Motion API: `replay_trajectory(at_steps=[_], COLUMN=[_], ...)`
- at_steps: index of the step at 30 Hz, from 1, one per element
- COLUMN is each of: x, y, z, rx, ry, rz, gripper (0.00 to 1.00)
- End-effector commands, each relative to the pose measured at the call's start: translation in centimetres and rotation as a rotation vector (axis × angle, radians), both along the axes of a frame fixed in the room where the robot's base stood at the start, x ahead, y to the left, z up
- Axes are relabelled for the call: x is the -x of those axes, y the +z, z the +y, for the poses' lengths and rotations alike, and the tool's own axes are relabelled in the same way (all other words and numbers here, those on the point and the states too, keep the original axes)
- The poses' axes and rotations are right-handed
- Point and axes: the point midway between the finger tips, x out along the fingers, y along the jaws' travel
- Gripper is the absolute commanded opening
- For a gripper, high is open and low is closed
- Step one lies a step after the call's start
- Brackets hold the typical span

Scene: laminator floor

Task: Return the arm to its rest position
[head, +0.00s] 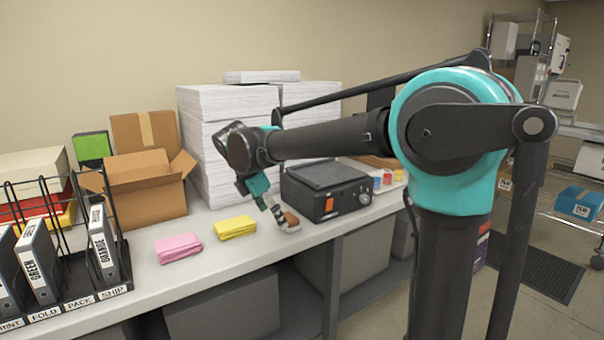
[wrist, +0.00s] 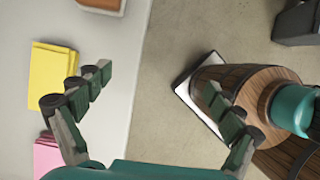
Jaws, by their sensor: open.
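My arm reaches left across the head view, its forearm level above the bench and its wrist bent downward. My gripper (head: 279,214) hangs near the bench's front edge, in front of the black laminator (head: 326,190). In the wrist view my gripper (wrist: 157,86) has its two fingers spread wide apart, with nothing between them. The bench edge and bare floor show beyond the fingers. A yellow bundle (head: 235,228) and a pink bundle (head: 178,247) lie on the bench (head: 205,285) to the left of the gripper, apart from it.
White paper stacks (head: 210,150) and an open cardboard box (head: 145,190) stand at the back. A wire rack of labelled binders (head: 104,245) stands at the left. Small coloured pots (head: 387,178) sit right of the laminator. Shelving with a blue bin (head: 578,203) stands far right.

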Motion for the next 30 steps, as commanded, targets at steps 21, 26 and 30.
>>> replay_trajectory(at_steps=[21, 26, 30], x=[2.5, 5.9, 10.0], y=[-8.1, -12.6, -16.6], z=[-13.1, -19.1, -23.5], rx=[-0.29, -0.445, -0.594], ry=[-0.693, -1.089, -1.474], rz=[-0.164, -0.251, -0.329], gripper=[0.93, 0.93, 0.93])
